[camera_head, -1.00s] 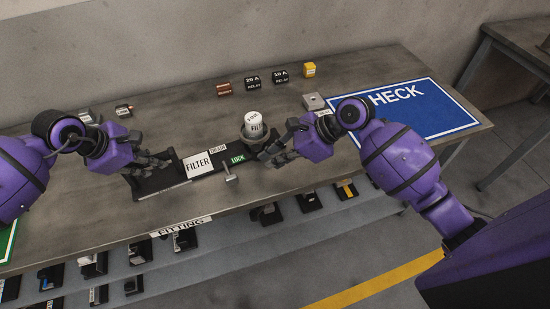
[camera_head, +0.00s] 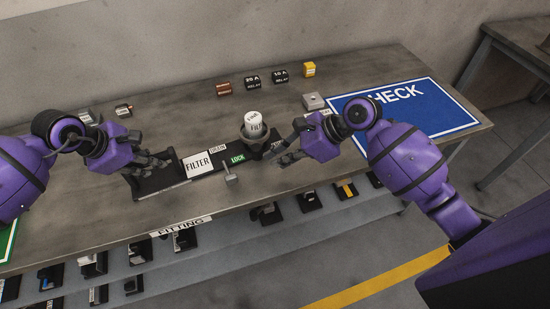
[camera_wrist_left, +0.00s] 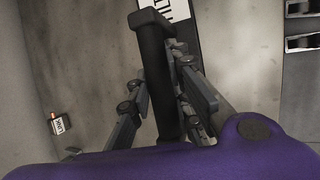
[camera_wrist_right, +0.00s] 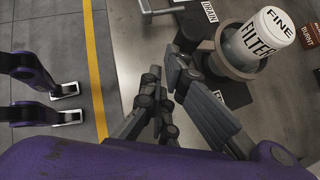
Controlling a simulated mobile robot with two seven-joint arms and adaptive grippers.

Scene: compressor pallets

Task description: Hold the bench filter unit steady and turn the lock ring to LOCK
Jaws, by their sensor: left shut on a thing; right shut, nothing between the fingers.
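The bench filter unit carries a white FILTER plate (camera_head: 198,164), a DRAIN label (camera_head: 218,148) and a green LOCK label (camera_head: 237,159). At its right end a grey round housing (camera_head: 256,142) holds an upright white cartridge (camera_head: 255,124) marked FINE FILTER (camera_wrist_right: 262,40). A grey T-shaped lever (camera_head: 230,174) stands close to the LOCK label; its link to the lock ring cannot be made out. My left gripper (camera_head: 166,160) is shut on the unit's black bar handle (camera_wrist_left: 158,75). My right gripper (camera_head: 278,160) is shut and empty, right of the housing and apart from it.
Relay boxes (camera_head: 252,81), a brown box (camera_head: 224,87) and a yellow box (camera_head: 309,69) stand at the back. A blue CHECK mat (camera_head: 430,115) lies right. Several parts sit on the lower shelf (camera_head: 220,240) in front.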

